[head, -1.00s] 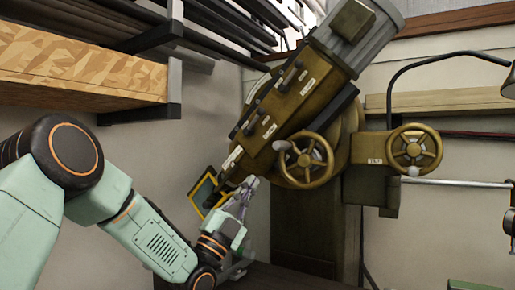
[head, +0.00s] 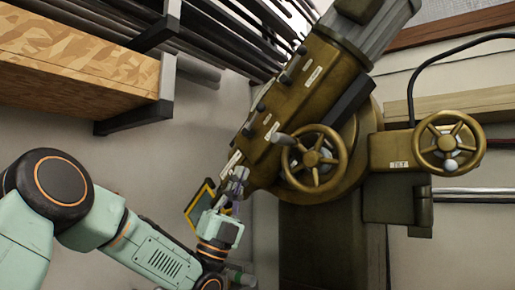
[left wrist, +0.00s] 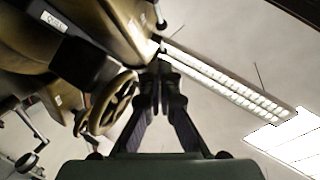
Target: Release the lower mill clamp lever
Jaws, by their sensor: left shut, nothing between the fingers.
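The mill head (head: 330,85) is olive-brown and tilted, with several short dark clamp levers along its left side. The lowest lever I can make out (head: 248,132) sits above a white label near the head's lower end. My left gripper (head: 240,174) is shut and empty, at the lower end of the mill head and below that lever. In the left wrist view, the closed fingertips (left wrist: 158,68) point toward the end of the mill head (left wrist: 120,25). A small dark knob (left wrist: 161,25) shows just beyond them; I cannot tell whether they touch anything. My right gripper is not in view.
A spoked handwheel (head: 313,159) stands right of my left gripper, and a second handwheel (head: 450,141) is farther right. A yellow-edged dark panel (head: 199,200) is close behind my gripper. A wooden shelf (head: 80,70) with a dark bracket juts out upper left.

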